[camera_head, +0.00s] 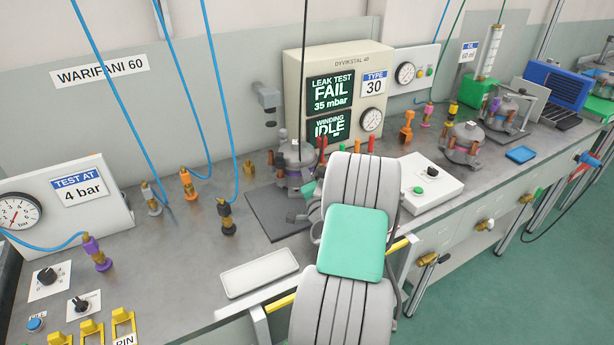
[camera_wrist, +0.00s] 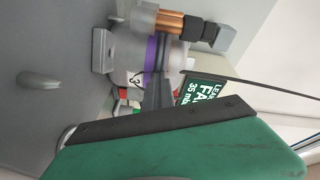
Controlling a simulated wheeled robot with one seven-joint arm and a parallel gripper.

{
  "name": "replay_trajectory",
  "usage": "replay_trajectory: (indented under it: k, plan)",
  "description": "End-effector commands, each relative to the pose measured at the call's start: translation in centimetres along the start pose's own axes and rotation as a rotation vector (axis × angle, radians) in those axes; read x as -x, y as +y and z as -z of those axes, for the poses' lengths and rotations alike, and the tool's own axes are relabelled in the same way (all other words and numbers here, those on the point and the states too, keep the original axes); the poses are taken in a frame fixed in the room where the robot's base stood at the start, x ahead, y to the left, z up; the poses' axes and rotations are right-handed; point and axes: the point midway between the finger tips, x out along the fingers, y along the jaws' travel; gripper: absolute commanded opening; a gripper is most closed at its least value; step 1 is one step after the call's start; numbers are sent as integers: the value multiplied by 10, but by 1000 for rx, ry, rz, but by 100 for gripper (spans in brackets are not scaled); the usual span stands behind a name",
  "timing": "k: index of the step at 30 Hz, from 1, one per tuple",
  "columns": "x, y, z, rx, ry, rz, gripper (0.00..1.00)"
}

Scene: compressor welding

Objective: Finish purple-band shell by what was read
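A grey compressor shell (camera_head: 295,158) with a purple band stands on a dark plate (camera_head: 276,212) at mid-bench. In the wrist view the purple band (camera_wrist: 151,55) shows close up, with copper-coloured fittings (camera_wrist: 170,24) beside it. My arm reaches over the bench to this shell. The tester panel (camera_head: 331,92) reads LEAK TEST FAIL 35 mbar and WINDING IDLE. Its label (camera_head: 374,84) says TYPE 30.
A gauge panel (camera_head: 70,212) at left says TEST AT 4 bar. Hose couplings (camera_head: 187,183) stand on the bench. A white tray (camera_head: 259,272) lies empty in front. A switch box (camera_head: 431,184) and further shells (camera_head: 462,146) stand at right.

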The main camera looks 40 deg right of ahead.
Motion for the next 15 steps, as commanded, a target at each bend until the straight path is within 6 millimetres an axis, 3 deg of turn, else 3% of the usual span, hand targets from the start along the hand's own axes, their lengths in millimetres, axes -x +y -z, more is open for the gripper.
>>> replay_trajectory:
  k: [12,15]
  plan:
    - [0,0,0,0,0,0,0]
    - [0,0,0,0,0,0,9]
